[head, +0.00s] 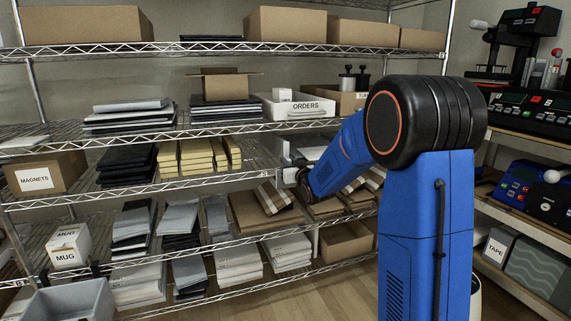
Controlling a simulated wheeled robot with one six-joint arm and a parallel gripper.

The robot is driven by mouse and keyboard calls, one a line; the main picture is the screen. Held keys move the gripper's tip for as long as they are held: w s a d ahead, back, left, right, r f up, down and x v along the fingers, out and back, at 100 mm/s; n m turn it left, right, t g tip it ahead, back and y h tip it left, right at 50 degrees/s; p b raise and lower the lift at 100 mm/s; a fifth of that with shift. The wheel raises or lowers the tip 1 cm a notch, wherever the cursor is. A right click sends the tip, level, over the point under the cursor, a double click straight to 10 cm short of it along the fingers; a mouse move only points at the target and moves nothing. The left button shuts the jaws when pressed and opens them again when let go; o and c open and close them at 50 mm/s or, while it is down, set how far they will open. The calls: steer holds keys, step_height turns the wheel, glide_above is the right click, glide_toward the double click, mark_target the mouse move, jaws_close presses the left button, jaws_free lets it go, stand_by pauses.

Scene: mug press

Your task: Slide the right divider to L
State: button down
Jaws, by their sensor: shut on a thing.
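My arm reaches left to the front edge of the middle wire shelf (190,182). My gripper (293,178) is at that edge, right of the yellow stacks, and is small and partly hidden by my own wrist. It is shut on a thin grey piece at the shelf front, which looks like the right divider (282,172). Most of the divider is hidden, and I cannot make out its full outline or any L mark. The yellow stacks (196,155) stand left of it, with a bare strip of shelf between.
A white ORDERS tray (305,112) stands on the shelf above. Black packs (127,166) and a MAGNETS box (45,174) lie farther left. Brown boxes with checked cloth (273,197) are just below my gripper. A bench with machines (535,119) stands at right.

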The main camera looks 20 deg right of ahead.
steer(key=shift+d, duration=0.25)
steer(key=c, duration=1.6)
jaws_free()
steer(key=shift+d, duration=0.1)
steer(key=shift+c, duration=0.2)
steer(key=s, duration=1.7)
steer(key=shift+s, duration=0.2)
steer(key=s+a+f+g, duration=0.3)
steer(key=s+g, duration=0.1)
steer(key=s, duration=0.9)
steer(key=s+a+f+g, duration=0.2)
steer(key=s+f+g, duration=0.1)
steer(key=s, duration=1)
steer(key=s+a+f+g, duration=0.3)
steer(key=s+g, duration=0.3)
steer(key=s, duration=0.7)
steer(key=shift+s+a+f, duration=0.35)
steer(key=shift+f, duration=0.25)
